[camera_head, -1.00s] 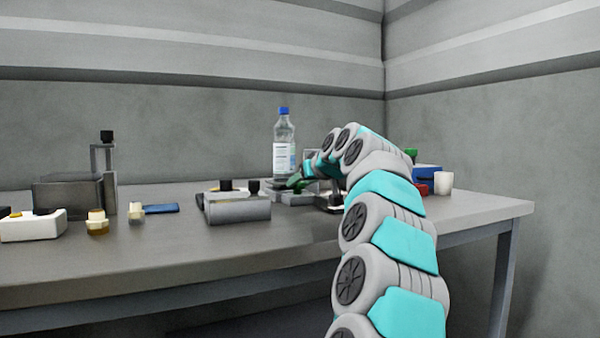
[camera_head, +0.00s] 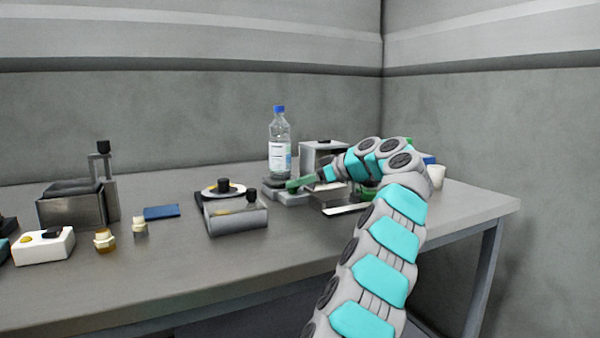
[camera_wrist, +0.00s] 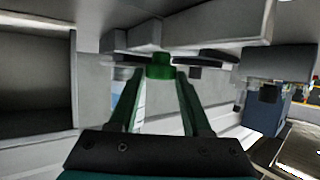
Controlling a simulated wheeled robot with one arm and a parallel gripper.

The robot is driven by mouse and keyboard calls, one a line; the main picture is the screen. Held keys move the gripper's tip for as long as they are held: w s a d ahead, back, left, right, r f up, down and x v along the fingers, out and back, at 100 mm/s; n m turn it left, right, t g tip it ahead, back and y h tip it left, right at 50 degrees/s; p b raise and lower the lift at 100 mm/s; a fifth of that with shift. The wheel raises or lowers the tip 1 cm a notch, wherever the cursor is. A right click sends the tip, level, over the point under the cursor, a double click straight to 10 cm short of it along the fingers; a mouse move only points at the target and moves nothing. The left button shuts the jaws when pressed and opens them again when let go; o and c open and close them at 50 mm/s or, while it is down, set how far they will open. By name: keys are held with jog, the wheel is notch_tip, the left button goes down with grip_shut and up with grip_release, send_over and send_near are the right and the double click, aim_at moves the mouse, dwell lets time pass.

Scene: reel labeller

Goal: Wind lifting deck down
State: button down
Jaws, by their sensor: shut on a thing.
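A grey low stand (camera_head: 290,198) with a dark raised plate, probably the lifting deck, sits at the back middle of the table in the head view. A clear bottle with a blue cap (camera_head: 279,148) stands upright at its back. My gripper (camera_head: 293,185) reaches the stand from the right, its green fingers low beside the bottle. In the wrist view my gripper (camera_wrist: 160,72) has its two dark green fingers closed on a bright green knob (camera_wrist: 160,66). How high the deck is raised is hard to tell.
A grey open box (camera_head: 323,152) stands right behind my gripper. A white cup (camera_head: 436,176) is further right. A grey tray unit (camera_head: 238,218), a blue pad (camera_head: 161,212), a metal box (camera_head: 75,208) and small jars (camera_head: 104,240) stand left.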

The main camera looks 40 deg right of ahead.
jog(key=shift+d+n+y+p, duration=0.2)
jog(key=shift+n+y+p, duration=0.3)
jog(key=shift+g, duration=0.3)
jog(key=shift+w+n+y+p, duration=0.1)
jog(key=shift+n+y+p, duration=0.3)
jog(key=shift+y, duration=0.1)
jog(key=shift+c, duration=1.8)
grip_release()
